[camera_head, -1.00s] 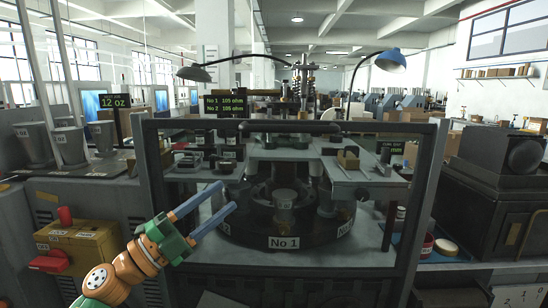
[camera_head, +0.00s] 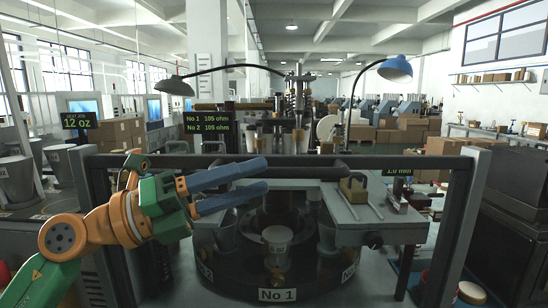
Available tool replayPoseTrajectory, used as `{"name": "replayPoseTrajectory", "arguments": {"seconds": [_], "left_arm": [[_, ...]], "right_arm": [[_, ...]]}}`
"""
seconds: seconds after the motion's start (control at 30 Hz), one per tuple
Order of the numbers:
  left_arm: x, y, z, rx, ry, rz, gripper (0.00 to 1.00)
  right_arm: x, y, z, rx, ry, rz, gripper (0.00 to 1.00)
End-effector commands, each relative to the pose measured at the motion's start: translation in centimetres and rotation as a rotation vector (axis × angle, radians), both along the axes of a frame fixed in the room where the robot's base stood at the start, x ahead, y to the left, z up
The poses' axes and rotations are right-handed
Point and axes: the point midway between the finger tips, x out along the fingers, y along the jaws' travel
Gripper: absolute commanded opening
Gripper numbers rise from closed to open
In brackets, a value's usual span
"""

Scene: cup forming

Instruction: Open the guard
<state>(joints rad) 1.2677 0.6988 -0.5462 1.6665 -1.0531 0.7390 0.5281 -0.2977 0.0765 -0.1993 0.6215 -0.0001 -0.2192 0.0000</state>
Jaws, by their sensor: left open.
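The guard is a dark rectangular frame (camera_head: 458,215) with a see-through front panel, standing closed in front of the machine. A dark horizontal handle bar (camera_head: 305,172) runs along its upper edge. My left gripper (camera_head: 267,176) comes in from the left with two blue fingers apart and nothing seen held between them. Its fingertips overlap the left part of the handle bar in the head view; I cannot tell whether they touch it. Behind the panel are the round turntable with the No 1 label (camera_head: 277,295) and a cup (camera_head: 277,238). My right gripper is not in view.
Two lamps, one grey (camera_head: 172,84) and one blue (camera_head: 395,69), arch above the machine. A brass padlock-like block (camera_head: 353,190) sits on the machine's grey deck. Dark machinery (camera_head: 520,190) stands close on the right. Cups (camera_head: 62,165) stand at the left.

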Motion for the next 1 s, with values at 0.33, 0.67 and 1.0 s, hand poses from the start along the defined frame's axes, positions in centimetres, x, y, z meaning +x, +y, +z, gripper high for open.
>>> {"name": "replayPoseTrajectory", "arguments": {"seconds": [0.33,0.67,1.0], "left_arm": [[1.3,-3.7,1.0,-0.002,0.002,0.001,0.5],[1.3,-3.6,0.9,-0.002,0.002,0.001,0.01],[1.3,-3.6,0.9,-0.001,0.002,0.0,0.0]], "right_arm": [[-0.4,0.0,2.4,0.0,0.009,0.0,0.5],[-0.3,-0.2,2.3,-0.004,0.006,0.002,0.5],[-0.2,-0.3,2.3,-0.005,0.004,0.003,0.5]]}}
